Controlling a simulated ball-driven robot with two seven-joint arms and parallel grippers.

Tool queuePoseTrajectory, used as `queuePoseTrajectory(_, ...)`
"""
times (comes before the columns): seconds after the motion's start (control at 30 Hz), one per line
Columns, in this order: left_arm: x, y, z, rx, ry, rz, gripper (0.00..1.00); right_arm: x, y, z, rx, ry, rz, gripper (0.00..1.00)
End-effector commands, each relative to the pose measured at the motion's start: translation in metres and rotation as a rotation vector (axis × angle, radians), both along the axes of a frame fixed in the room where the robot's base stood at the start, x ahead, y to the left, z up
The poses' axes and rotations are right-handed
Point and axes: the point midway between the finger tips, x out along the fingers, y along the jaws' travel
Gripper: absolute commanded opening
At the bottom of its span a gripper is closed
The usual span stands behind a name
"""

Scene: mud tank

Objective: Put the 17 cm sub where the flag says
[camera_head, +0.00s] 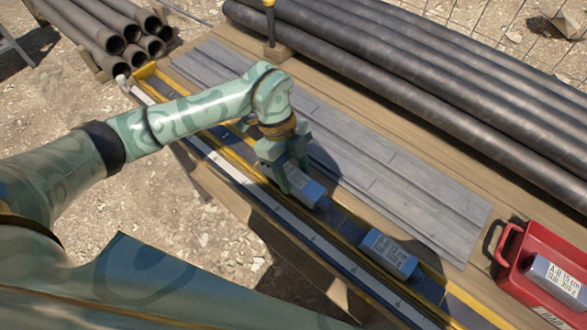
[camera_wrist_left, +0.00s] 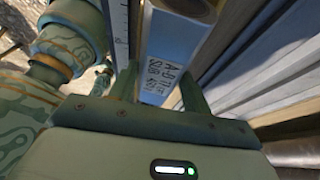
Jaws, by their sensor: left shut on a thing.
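My left gripper (camera_head: 292,178) is shut on a grey-blue labelled sub (camera_head: 309,193) over the yellow-edged trough (camera_head: 345,228). In the left wrist view the sub (camera_wrist_left: 172,55) sits between the fingers, its label only partly readable; I cannot read its length surely. I cannot tell whether it touches the trough floor. A second labelled sub (camera_head: 388,255) lies in the trough, further right, its print too small to read. A third sub (camera_head: 556,280), marked 15 cm, lies in a red tray (camera_head: 507,243). No flag is clearly visible. My right gripper is out of view.
A pale measuring strip (camera_head: 262,198) runs along the trough's near side. Grey ribbed boards (camera_head: 400,190) lie behind it on the wooden bench. Long dark pipes (camera_head: 430,80) fill the back. More pipes (camera_head: 105,30) are stacked at upper left. A yellow-topped post (camera_head: 270,22) stands before the long pipes.

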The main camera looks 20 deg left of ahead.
Motion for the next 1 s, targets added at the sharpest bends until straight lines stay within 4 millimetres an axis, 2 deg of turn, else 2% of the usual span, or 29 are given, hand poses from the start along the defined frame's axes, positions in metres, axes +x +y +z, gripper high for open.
queuePoseTrajectory(0.1, 0.0, 0.0, 0.002, 0.0, -0.001, -0.001, 0.07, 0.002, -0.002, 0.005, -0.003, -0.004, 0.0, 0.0)
queuePoseTrajectory(1.0, 0.0, 0.0, -0.009, 0.0, 0.0, -0.001, 0.07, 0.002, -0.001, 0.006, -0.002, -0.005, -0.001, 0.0)
